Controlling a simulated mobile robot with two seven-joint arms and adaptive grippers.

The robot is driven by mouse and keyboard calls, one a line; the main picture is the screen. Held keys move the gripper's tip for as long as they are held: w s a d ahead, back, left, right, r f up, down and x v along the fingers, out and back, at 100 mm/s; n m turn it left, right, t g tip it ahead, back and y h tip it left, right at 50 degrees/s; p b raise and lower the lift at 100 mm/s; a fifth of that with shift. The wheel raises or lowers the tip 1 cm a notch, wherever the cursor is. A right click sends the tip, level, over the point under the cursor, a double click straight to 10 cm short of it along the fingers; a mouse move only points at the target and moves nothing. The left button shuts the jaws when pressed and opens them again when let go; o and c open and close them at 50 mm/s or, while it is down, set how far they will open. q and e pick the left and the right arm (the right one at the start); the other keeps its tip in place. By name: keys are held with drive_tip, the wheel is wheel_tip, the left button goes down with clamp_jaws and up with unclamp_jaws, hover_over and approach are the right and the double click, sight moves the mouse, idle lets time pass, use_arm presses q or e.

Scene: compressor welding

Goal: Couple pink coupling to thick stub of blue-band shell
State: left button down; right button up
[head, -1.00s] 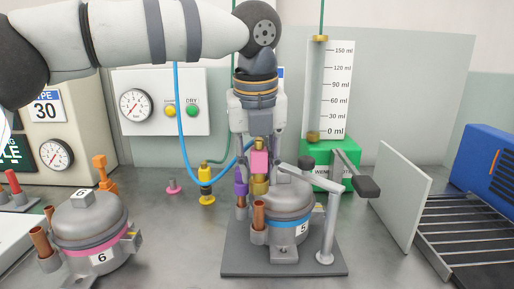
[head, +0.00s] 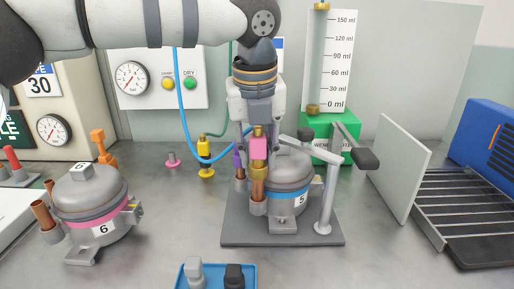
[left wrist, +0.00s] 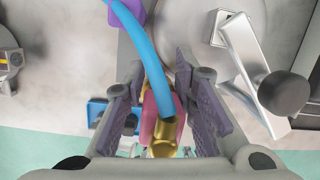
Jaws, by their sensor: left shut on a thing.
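The blue-band shell (head: 289,190), marked 5, stands on a dark grey plate. My left gripper (head: 258,138) points down at its left side, shut on the pink coupling (head: 259,148), with the blue hose attached. The coupling's brass lower end is upright and in line with the shell's thick copper stub (head: 258,208), overlapping its top; I cannot tell how far it is seated. A purple coupling (head: 238,161) sits on the thinner stub behind. In the left wrist view the pink coupling (left wrist: 149,118) lies between the finger pads. My right gripper is out of view.
A grey clamp arm (head: 327,200) stands at the plate's right edge. A pink-band shell (head: 92,210), marked 6, stands at the left. A blue tray (head: 250,284) shows at the front edge. A white panel (head: 402,170) and a roller conveyor (head: 465,215) are at the right.

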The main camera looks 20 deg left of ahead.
use_arm(q)
drive_tip(key=shift+f, duration=0.4)
drive_tip(key=c, duration=1.2)
unclamp_jaws()
drive_tip(key=shift+f, duration=0.15)
drive_tip(key=v, duration=1.2)
